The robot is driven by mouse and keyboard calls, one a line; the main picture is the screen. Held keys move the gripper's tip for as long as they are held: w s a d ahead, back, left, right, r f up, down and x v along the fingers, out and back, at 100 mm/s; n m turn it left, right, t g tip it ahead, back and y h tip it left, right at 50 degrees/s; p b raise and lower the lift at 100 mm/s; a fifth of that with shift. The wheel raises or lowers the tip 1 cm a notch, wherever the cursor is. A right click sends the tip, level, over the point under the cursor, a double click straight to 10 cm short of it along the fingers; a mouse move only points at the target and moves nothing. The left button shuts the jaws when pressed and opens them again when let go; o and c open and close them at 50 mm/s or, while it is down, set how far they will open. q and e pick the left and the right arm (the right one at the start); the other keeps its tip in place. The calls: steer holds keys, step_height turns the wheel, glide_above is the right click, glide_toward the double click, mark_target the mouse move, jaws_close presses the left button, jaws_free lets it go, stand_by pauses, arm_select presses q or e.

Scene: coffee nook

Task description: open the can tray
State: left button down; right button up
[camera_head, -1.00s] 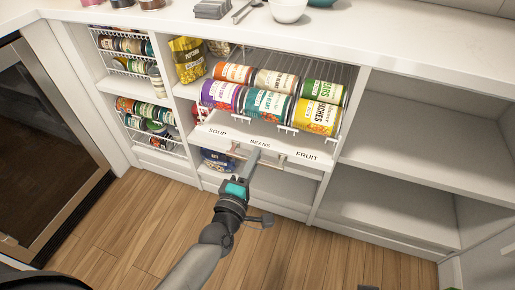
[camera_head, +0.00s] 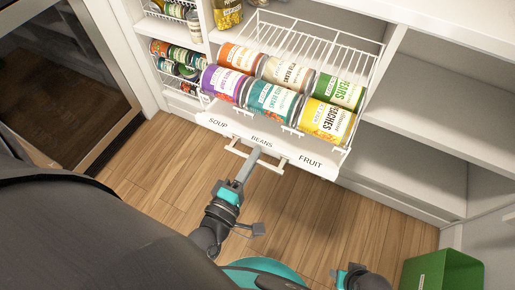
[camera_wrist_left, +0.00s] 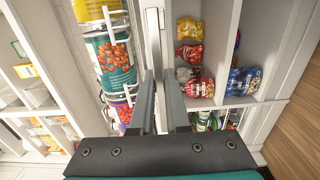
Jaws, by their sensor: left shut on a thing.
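The can tray (camera_head: 222,122) is a white wire rack with a front board labelled SOUP, BEANS and FRUIT. It is pulled well out of the cabinet and carries two rows of cans, among them a peaches can (camera_head: 327,120) and a purple-label soup can (camera_head: 222,82). A light bar handle (camera_head: 238,150) runs along its front. My left gripper (camera_head: 254,158) is shut on this handle near its middle. In the left wrist view, my left fingers (camera_wrist_left: 160,85) reach to the tray's front, with the cans to their left. Part of my right arm shows at the bottom edge; its fingertips are not visible.
Empty open shelves (camera_head: 435,105) stand right of the tray. A can rack (camera_head: 178,57) is at the left, beside a dark glass-fronted appliance (camera_head: 60,85). A green bin (camera_head: 440,270) stands at the lower right. Wooden floor (camera_head: 150,185) lies in front.

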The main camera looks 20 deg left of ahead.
arm_select(q)
steer(key=shift+s, duration=0.1)
steer(key=c, duration=0.9)
jaws_free()
steer(key=shift+s, duration=0.1)
arm_select(e)
steer(key=shift+s, duration=0.15)
